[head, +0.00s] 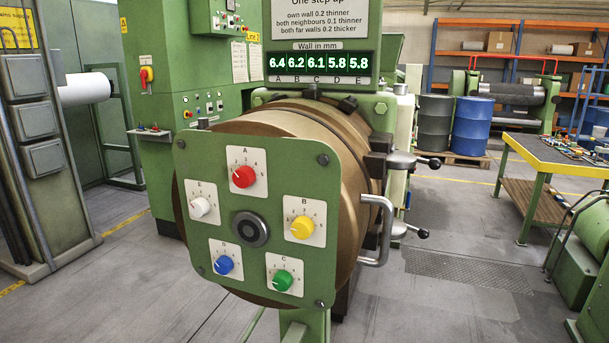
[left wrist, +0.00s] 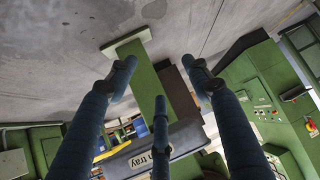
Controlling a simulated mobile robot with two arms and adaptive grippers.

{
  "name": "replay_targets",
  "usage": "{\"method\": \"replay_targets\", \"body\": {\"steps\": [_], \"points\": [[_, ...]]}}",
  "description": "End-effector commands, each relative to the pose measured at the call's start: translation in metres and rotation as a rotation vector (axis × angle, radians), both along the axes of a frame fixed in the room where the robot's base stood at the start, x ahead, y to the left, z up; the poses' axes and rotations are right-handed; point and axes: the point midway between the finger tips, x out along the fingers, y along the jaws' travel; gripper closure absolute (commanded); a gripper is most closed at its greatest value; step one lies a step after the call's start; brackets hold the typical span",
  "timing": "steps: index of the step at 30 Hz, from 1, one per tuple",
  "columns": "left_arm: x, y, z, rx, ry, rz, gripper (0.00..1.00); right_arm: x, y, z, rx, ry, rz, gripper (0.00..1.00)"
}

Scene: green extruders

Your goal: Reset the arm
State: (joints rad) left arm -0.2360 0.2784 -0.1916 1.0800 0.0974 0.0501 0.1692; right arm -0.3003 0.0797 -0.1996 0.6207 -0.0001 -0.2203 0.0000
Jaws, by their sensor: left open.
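My left gripper (left wrist: 159,72) shows in the left wrist view with its dark fingers spread open and nothing between them. Neither gripper shows in the head view. The green extruder's front plate (head: 222,275) faces me in the head view. It carries a red knob A (head: 243,176), yellow knob B (head: 302,227), green knob C (head: 282,280), blue knob D (head: 223,265) and white knob E (head: 200,206). The wall display (head: 318,64) above reads 6.4, 6.2, 6.1, 5.8, 5.8 for A to E.
A metal handle (head: 379,232) sticks out right of the plate. A yellow-topped workbench (head: 540,152) and a blue drum (head: 472,127) stand to the right. A grey tray (left wrist: 178,142) lies behind the fingers in the wrist view. Floor (head: 440,225) between machine and bench is free.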

Motion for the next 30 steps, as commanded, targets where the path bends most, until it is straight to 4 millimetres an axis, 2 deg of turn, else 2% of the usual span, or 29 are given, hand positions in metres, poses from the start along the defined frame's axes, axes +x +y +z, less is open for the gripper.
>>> {"method": "replay_targets", "body": {"steps": [1,5,6,9,12,15,18,21,30], "points": [[-0.029,-0.005,-0.028,0.011,0.078,0.001,0.5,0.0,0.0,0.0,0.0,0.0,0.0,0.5],[-0.11,-0.016,-0.088,0.049,0.276,-0.014,0.5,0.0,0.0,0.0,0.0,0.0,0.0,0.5],[-0.136,-0.021,-0.103,0.058,0.337,-0.02,0.5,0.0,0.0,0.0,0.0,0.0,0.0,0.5],[-0.201,-0.033,-0.134,0.078,0.481,-0.044,0.5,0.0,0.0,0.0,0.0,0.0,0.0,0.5],[-0.259,-0.045,-0.155,0.091,0.604,-0.071,0.5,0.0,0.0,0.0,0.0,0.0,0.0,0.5],[-0.301,-0.054,-0.165,0.1,0.692,-0.095,0.5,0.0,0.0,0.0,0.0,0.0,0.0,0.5],[-0.326,-0.06,-0.17,0.104,0.743,-0.11,0.5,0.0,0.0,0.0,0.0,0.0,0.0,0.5],[-0.337,-0.063,-0.172,0.107,0.764,-0.118,0.5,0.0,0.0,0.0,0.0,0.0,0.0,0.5],[-0.338,-0.062,-0.172,0.107,0.766,-0.118,0.5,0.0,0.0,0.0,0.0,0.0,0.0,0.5]]}}
